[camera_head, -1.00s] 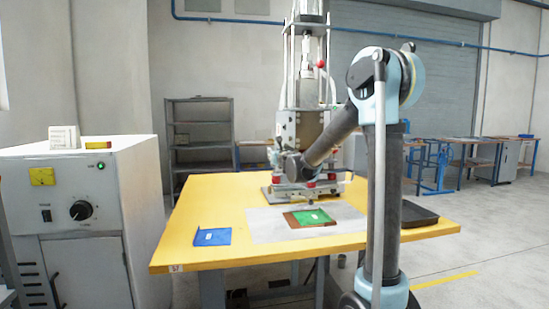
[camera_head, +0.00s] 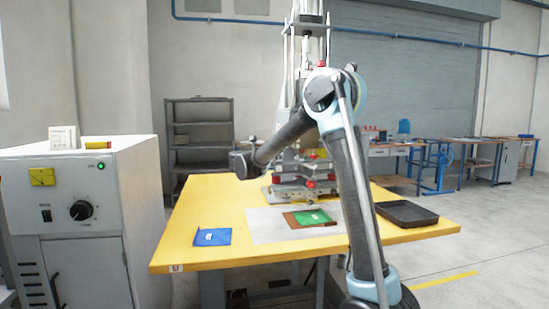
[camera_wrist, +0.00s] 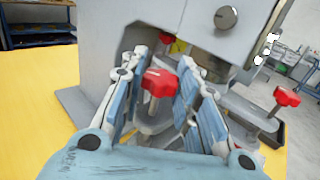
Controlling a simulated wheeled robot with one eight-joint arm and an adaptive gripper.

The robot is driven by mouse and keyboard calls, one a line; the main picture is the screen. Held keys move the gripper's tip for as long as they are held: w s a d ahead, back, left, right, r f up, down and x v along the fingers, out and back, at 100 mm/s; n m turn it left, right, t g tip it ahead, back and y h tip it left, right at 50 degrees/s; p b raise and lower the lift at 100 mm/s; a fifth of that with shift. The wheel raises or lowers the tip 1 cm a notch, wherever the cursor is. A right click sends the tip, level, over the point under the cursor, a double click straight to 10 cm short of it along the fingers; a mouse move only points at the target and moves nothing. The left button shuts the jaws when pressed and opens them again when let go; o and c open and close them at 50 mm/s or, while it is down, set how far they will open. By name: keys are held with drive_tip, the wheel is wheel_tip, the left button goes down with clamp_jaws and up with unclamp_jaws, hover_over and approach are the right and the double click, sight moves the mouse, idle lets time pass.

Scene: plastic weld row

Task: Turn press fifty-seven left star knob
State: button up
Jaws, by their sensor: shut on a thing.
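The press (camera_head: 308,160) stands at the back of the yellow table (camera_head: 190,255), whose front corner tag reads 57. In the wrist view its left red star knob (camera_wrist: 158,84) sits between the fingers of my gripper (camera_wrist: 163,72), which is shut on it. The right red star knob (camera_wrist: 285,97) is free, off to the right of my fingers. In the head view my arm reaches left in front of the press; my gripper's fingers and the held knob cannot be made out there.
A black tray (camera_head: 406,213) lies at the right. A grey cabinet with a dial (camera_head: 78,225) stands left. Shelves (camera_head: 200,135) stand behind.

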drive_tip(key=m+g+h, duration=0.5)
drive_tip(key=g+h, duration=0.1)
drive_tip(key=shift+w+m, duration=0.1)
drive_tip(key=shift+m, duration=0.3)
drive_tip(key=shift+g, duration=0.5)
drive_tip(key=o, duration=1.1)
drive_tip(key=shift+c, duration=0.2)
drive_tip(key=shift+a, duration=0.15)
drive_tip(key=v, duration=1.1)
drive_tip(key=shift+a+f, duration=0.25)
drive_tip(key=shift+a, duration=0.1)
